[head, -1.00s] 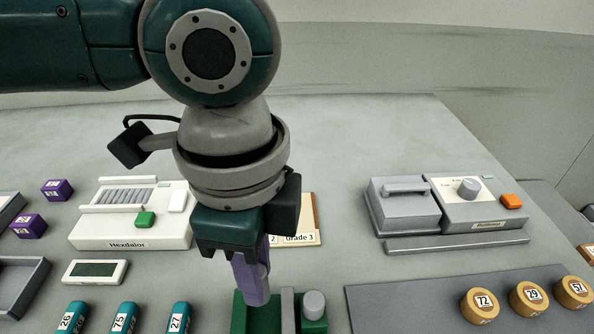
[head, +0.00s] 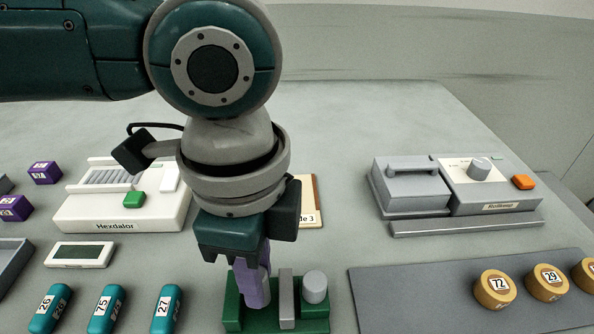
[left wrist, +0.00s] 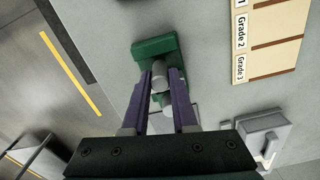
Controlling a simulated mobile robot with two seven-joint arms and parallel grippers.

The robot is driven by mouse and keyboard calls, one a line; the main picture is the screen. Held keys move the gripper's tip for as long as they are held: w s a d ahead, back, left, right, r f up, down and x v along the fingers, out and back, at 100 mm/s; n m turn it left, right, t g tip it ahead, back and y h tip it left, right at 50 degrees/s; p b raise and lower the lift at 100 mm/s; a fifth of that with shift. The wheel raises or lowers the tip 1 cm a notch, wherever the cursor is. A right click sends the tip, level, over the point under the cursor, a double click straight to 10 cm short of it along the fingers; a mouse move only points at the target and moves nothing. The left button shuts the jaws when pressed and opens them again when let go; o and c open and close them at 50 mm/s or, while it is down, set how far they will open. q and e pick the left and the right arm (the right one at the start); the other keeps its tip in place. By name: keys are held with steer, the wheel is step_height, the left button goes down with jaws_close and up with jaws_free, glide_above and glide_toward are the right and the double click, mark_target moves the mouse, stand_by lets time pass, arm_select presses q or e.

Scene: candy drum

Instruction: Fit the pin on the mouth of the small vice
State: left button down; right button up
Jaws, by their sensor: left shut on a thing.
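The small vice (head: 232,318) has a green base, an upright grey jaw plate (head: 287,297) and a grey round knob (head: 314,287). Its green body also shows in the left wrist view (left wrist: 153,47). My left gripper (head: 257,300) has purple fingers pointing down, at the left part of the vice beside the jaw plate. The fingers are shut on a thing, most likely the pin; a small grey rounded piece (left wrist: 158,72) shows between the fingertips. In the head view the fingers hide it. I cannot tell whether it touches the vice. My right gripper is not in view.
A white machine (head: 120,225) stands left, with a small display (head: 80,254) and several teal capsules (head: 107,309) before it. A grey machine (head: 490,185) stands right. Wooden discs (head: 495,289) lie on a dark mat (head: 400,305). A grade board (head: 308,200) is behind the vice.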

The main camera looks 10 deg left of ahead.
arm_select(q)
steer(key=shift+p, duration=0.85)
stand_by(1.0)
steer(key=shift+f+p, duration=0.5)
stand_by(2.1)
steer(key=shift+c, duration=1.5)
jaws_free()
steer(key=shift+r+p, duration=3.45)
steer(key=shift+p, duration=0.55)
